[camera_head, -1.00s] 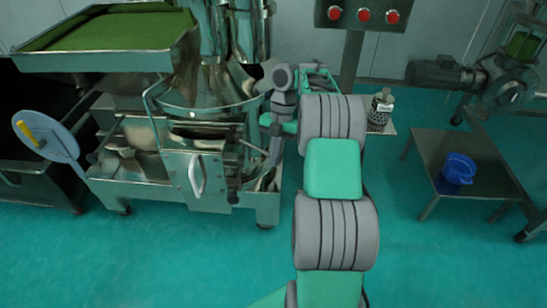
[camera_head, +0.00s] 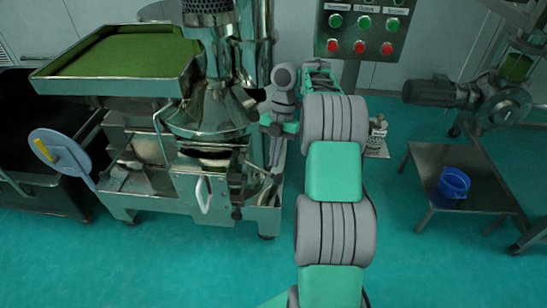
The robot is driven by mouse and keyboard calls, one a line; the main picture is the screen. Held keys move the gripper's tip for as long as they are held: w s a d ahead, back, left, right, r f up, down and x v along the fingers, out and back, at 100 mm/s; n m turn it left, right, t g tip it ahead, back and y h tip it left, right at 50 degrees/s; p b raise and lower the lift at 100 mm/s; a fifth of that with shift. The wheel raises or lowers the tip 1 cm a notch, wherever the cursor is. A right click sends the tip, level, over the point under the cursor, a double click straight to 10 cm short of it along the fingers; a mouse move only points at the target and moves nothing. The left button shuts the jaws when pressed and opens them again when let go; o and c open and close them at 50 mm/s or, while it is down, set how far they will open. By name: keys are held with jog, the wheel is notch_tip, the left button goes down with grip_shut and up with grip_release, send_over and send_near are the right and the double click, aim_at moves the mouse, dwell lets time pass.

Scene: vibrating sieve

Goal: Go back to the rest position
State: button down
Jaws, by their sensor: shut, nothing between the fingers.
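My arm stretches up the middle of the picture, with its green and grey links. Its wrist bends down beside the sieve machine. My gripper (camera_head: 274,152) hangs at the wrist's end, small and dark, close to the machine's right side; it is shut and empty. I cannot tell whether it touches the machine. The vibrating sieve (camera_head: 215,112) is a shiny metal machine at the left centre, with a white handle (camera_head: 203,195) on its front.
A tray of green powder (camera_head: 50,84) tops the machine at left. A control panel (camera_head: 361,30) with red and green buttons stands behind. A bottle (camera_head: 378,133) sits right of my arm. A low metal table (camera_head: 440,160) holds a blue container (camera_head: 454,183). Front floor is clear.

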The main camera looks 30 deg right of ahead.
jog(key=s+a+r+m+t+p, duration=0.3)
jog(key=s+a+r+m+p, duration=0.15)
jog(key=a+r+m, duration=1)
jog(key=s+a+f+m+t+h+p, duration=0.2)
jog(key=s+m+h, duration=0.1)
jog(key=s+m, duration=0.8)
jog(key=shift+s+f+t, duration=0.3)
jog(key=shift+s, duration=0.35)
jog(key=shift+a, duration=0.1)
